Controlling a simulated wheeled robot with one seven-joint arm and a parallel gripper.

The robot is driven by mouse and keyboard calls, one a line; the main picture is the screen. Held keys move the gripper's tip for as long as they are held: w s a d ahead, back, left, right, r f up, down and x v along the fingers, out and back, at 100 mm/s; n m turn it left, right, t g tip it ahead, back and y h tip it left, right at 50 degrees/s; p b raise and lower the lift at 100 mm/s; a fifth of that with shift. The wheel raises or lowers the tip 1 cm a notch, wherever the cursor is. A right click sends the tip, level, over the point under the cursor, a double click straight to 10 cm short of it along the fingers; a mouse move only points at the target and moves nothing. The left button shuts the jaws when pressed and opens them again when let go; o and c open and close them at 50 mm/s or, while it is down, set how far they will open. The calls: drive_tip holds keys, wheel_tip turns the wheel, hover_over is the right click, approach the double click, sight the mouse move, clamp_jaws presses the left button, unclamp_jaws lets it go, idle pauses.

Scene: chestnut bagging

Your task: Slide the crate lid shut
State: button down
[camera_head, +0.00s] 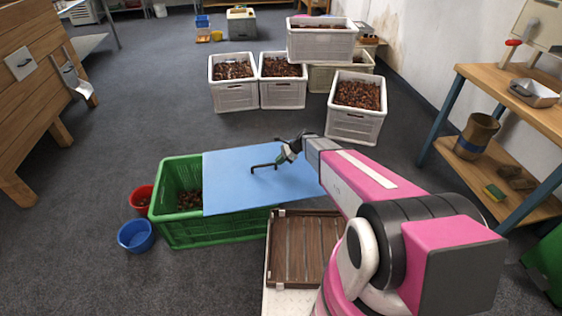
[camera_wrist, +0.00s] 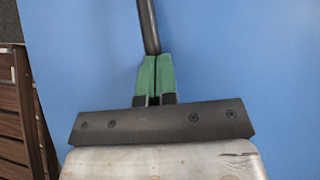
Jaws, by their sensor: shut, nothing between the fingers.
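The green crate (camera_head: 225,235) stands on the floor at centre left. Its blue lid (camera_head: 230,165) covers the middle and right of it, and the left end is uncovered, with chestnuts (camera_head: 189,200) inside. A black bar handle (camera_head: 263,167) stands on the lid. My gripper (camera_head: 286,153) is over the lid, close to the handle's right end. In the wrist view, my gripper's green fingers (camera_wrist: 153,60) are together and the dark handle bar (camera_wrist: 148,25) shows just past their tips. I cannot tell whether they touch it. The crate's right end is hidden by the lid and arm.
A red bowl (camera_head: 141,197) and a blue bowl (camera_head: 136,236) sit beside the crate's left end. A brown slatted piece (camera_head: 300,250) is in front. White crates of chestnuts (camera_head: 355,125) stand behind. A wooden shelf (camera_head: 520,105) is at right. Floor behind the lid is clear.

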hover_over(238, 174)
drive_tip(key=a, duration=0.4)
drive_tip(key=shift+s+d, duration=0.1)
drive_tip(key=shift+s, duration=0.05)
drive_tip(key=shift+f, duration=0.1)
drive_tip(key=shift+d, duration=0.55)
drive_tip(key=d, duration=0.3)
drive_tip(key=shift+w, duration=0.3)
drive_tip(key=v, duration=1)
drive_tip(key=s+d+r+n+h, duration=0.3)
drive_tip(key=s+d+r+n, duration=0.1)
drive_tip(key=d, duration=0.8)
drive_tip(key=s+d+r+n+t+h, duration=0.1)
drive_tip(key=s+d+r+n+h, duration=0.2)
drive_tip(key=d, duration=0.9)
drive_tip(key=s+d+r+n+h, duration=0.2)
drive_tip(key=s+d+r+n, duration=0.5)
drive_tip(key=d, duration=0.5)
drive_tip(key=s+n, duration=0.1)
drive_tip(key=s, duration=0.1)
drive_tip(key=shift+s+n+t+h, duration=0.3)
drive_tip(key=shift+s+t+h, duration=0.05)
drive_tip(key=shift+t+h, duration=0.05)
drive_tip(key=shift+r, duration=0.1)
